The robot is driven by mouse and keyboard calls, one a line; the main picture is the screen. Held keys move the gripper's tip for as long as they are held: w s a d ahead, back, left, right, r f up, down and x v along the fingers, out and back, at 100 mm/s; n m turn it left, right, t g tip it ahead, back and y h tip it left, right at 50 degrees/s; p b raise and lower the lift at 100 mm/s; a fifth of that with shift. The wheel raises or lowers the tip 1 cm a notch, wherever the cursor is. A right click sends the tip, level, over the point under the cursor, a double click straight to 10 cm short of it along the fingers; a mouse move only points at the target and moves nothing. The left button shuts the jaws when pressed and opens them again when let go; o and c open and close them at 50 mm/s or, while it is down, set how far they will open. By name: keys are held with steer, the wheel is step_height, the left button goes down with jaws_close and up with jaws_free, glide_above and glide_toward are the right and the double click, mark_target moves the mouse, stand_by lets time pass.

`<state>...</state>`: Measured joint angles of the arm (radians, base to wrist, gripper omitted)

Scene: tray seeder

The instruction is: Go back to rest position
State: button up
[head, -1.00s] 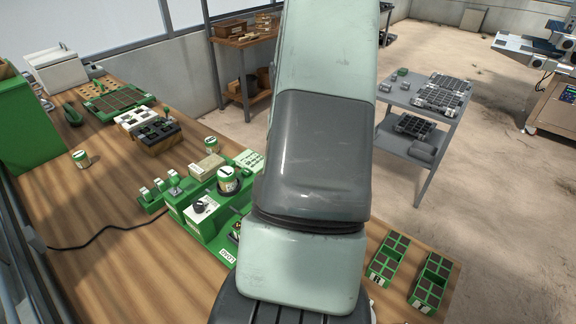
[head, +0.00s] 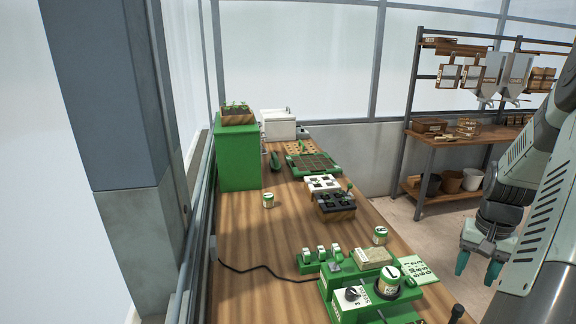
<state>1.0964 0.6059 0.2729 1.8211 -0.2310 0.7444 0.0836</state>
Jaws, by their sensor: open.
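My gripper (head: 477,268) hangs at the right side of the head view, fingers pointing down. Its two teal fingertips are apart and nothing shows between them. It appears to the right of the wooden bench (head: 240,240), clear of the things on it. The green seeder station (head: 345,312) stands at the front of the bench with a dial box (head: 351,294) and a green-and-white can marked L (head: 388,281) on it. The lower part of the station is cut off by the picture edge.
Another can (head: 268,200), a dark tray (head: 335,207) and a green cabinet (head: 237,160) are farther back. A shelf rack (head: 455,150) stands behind my gripper.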

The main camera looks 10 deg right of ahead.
steer(key=w+a+r+n+t+h, duration=0.1)
steer(key=w+a+r+n, duration=0.15)
steer(key=a+r, duration=0.75)
steer(key=w+a+r+n+h, duration=0.1)
steer(key=a+r+n, duration=0.35)
steer(key=a, duration=0.95)
steer(key=s+a+r+n+t+y, duration=0.1)
steer(key=s+a+r+t, duration=0.1)
steer(key=s+a+r, duration=0.2)
steer(key=s+a+r+n+t+y, duration=0.1)
steer(key=s+a+r, duration=0.3)
steer(key=s+a, duration=0.5)
steer(key=shift+s+a+r+t, duration=0.2)
steer(key=shift+a+r+t, duration=0.2)
steer(key=shift+t, duration=0.4)
steer(key=shift+o, duration=0.5)
